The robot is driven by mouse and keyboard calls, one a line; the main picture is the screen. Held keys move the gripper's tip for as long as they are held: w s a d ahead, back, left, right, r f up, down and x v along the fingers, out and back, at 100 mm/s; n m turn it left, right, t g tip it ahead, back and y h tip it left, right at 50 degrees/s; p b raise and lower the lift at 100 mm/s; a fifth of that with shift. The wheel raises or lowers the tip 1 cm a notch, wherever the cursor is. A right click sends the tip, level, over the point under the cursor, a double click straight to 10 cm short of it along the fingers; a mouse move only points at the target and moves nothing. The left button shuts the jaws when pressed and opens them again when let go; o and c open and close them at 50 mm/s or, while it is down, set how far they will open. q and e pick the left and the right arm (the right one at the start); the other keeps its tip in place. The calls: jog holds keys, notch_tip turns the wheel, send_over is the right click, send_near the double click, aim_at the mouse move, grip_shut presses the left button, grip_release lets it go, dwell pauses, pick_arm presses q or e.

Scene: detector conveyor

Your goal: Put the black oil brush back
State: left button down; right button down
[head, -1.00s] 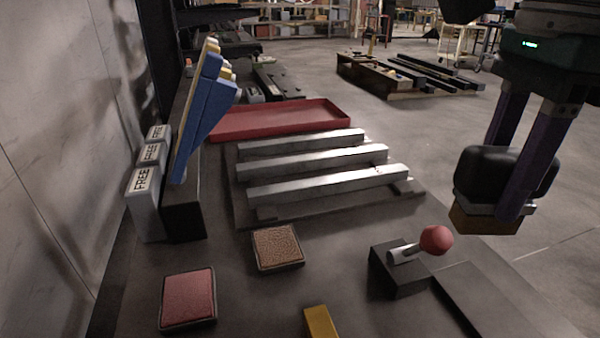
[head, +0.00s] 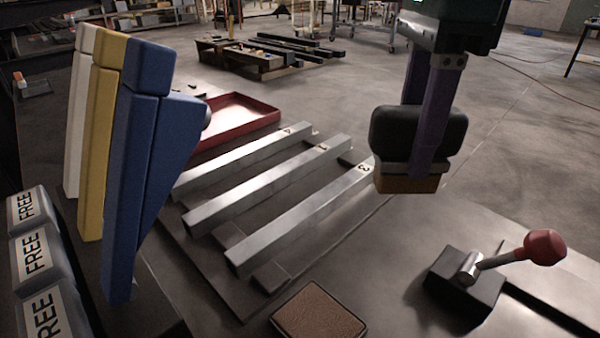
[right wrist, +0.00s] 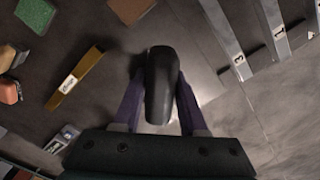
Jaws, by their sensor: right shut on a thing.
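The black oil brush (head: 393,131) has a rounded black body and a tan-brown block underneath. My right gripper (head: 418,160) is shut on it, with its purple fingers on either side. In the right wrist view the brush's black body (right wrist: 160,85) sits between the two fingers, over the dark surface. A yellow bar with a small label (right wrist: 75,80) lies on that surface there. My left gripper is not in view.
Several numbered metal bars (head: 265,175) lie in parallel near a red tray (head: 237,118). A red-knobbed lever (head: 541,247) stands at right and a brown pad (head: 319,312) in front. Blue, yellow and white upright pieces (head: 127,180) and FREE blocks (head: 32,257) stand at left.

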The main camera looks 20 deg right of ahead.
notch_tip(320, 180, down, 15)
jog(key=shift+r+b, duration=0.1)
jog(key=shift+b, duration=0.45)
